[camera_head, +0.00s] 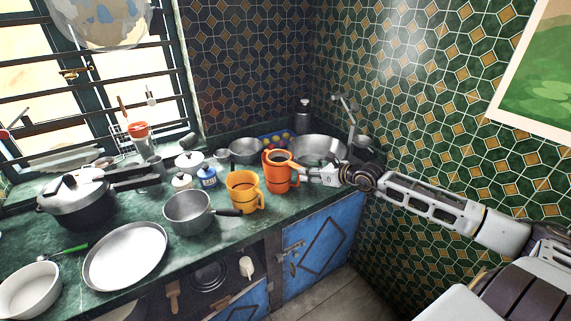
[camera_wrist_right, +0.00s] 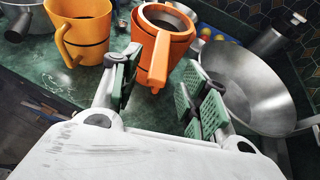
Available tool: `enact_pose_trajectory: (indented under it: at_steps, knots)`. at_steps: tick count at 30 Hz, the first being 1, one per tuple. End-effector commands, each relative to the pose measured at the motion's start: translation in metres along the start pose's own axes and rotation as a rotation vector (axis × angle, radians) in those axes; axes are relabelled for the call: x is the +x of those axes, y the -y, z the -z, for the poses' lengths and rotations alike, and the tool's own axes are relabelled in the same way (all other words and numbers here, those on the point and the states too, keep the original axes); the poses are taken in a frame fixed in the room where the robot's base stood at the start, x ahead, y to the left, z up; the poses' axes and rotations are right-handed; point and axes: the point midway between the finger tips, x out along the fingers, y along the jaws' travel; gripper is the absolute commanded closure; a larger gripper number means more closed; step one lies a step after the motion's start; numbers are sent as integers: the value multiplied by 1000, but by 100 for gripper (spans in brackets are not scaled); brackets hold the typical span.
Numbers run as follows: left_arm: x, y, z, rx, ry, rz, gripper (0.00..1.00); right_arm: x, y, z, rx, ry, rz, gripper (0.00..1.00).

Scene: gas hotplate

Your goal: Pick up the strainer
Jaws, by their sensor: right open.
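My right gripper (camera_head: 308,174) is open at the counter's right end. In the right wrist view its green-padded fingers (camera_wrist_right: 165,92) are spread, with nothing held. My left gripper is out of view.
A yellow mug (camera_head: 242,192) stands left of the orange one. A saucepan (camera_head: 187,213), a large pan (camera_head: 125,257), a lidded pot (camera_head: 72,205) and a white bowl (camera_head: 28,290) crowd the counter. A tap (camera_head: 345,110) and tiled walls stand behind.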

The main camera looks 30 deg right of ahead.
Motion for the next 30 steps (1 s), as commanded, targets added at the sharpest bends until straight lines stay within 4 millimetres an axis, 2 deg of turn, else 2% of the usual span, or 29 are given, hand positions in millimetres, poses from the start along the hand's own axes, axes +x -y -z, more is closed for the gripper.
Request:
enact_pose_trajectory:
  at_steps: [30]
  knots:
    - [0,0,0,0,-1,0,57,32,-2,-2,-1,0,0,55]
